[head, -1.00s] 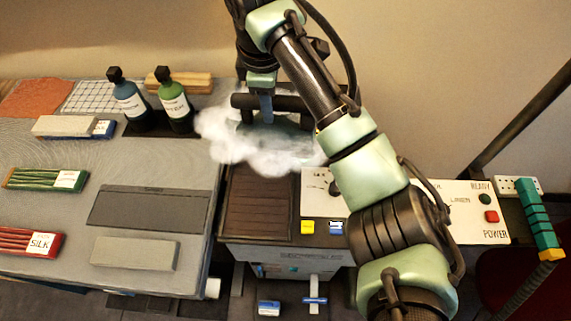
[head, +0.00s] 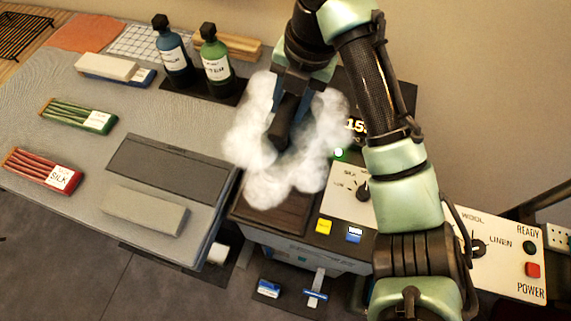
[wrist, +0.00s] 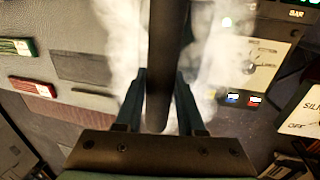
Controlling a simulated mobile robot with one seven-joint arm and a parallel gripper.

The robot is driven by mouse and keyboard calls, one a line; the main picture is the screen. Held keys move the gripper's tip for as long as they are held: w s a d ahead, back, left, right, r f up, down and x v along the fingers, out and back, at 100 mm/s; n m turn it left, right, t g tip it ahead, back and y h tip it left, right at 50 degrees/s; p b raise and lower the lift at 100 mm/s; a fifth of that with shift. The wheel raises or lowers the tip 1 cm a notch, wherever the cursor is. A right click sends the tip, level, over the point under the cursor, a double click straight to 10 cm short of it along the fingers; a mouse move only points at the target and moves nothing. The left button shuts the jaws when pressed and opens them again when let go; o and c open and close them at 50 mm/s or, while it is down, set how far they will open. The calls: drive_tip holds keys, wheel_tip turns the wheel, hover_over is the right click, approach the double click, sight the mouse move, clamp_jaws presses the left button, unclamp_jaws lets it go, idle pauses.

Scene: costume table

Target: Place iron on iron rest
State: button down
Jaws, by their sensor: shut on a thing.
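My gripper (head: 290,85) is shut on the dark handle of the iron (head: 284,124), above the back part of the iron rest. The handle also shows in the wrist view (wrist: 164,50), between the two fingers (wrist: 158,95). White steam hides nearly all of the iron's body, so I cannot tell whether it touches the rest. The iron rest (head: 270,217) is a dark brown ribbed plate on the console. Its front part is bare, and its back part is hidden by steam and the iron.
The console's control panel (head: 345,205), with dials, lies right of the rest. The grey board (head: 90,150) at left holds green and red packets and a grey block (head: 145,210). Two bottles (head: 216,66) stand close behind the steam at left.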

drive_tip(key=shift+f+p, duration=0.45)
drive_tip(key=shift+f, duration=4.4)
drive_tip(key=shift+f, duration=0.2)
drive_tip(key=c, duration=0.5)
unclamp_jaws()
drive_tip(key=shift+s, duration=0.1)
